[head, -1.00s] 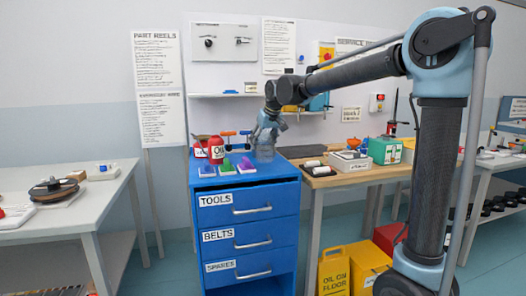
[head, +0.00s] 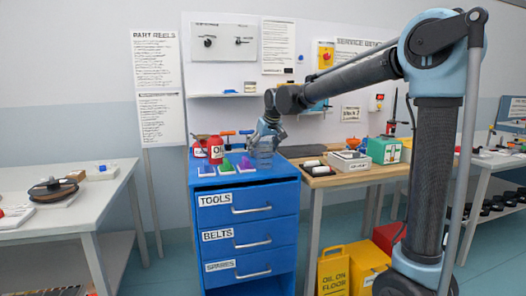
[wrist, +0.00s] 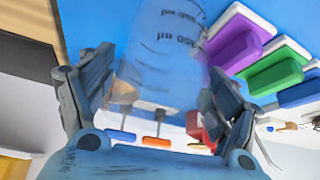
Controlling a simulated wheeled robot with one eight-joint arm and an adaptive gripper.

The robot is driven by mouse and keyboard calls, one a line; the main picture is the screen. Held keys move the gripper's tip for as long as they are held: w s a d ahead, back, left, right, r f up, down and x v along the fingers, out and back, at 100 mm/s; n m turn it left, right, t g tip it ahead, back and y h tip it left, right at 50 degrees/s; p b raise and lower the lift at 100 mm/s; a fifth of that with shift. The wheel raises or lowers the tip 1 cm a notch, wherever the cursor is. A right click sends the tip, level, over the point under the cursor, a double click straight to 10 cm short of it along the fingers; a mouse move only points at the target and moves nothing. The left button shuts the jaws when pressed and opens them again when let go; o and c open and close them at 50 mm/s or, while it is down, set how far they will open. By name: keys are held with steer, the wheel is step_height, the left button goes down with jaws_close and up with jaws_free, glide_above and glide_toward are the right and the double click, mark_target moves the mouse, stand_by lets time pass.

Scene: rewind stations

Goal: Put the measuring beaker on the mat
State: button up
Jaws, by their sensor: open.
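The measuring beaker (head: 263,158) is clear and stands on the blue cabinet top, near its right side. My gripper (head: 267,142) is above it, pointing down. In the wrist view my gripper (wrist: 160,100) is open, with one finger on each side of the beaker (wrist: 165,45), whose dark volume marks show. I cannot tell whether either finger touches it. A dark flat patch (head: 300,151), which looks like the mat, lies behind and to the right of the beaker, at the left end of the wooden bench. Its near part is hard to make out.
The blue cabinet (head: 250,228) also carries green (head: 226,166) and purple (head: 246,164) blocks, a red oil can (head: 215,150) and orange-handled tools left of the beaker. White rollers (head: 318,169) and a green box (head: 384,150) are on the bench at right.

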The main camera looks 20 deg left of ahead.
steer(key=shift+r, duration=0.1)
steer(key=v, duration=1.2)
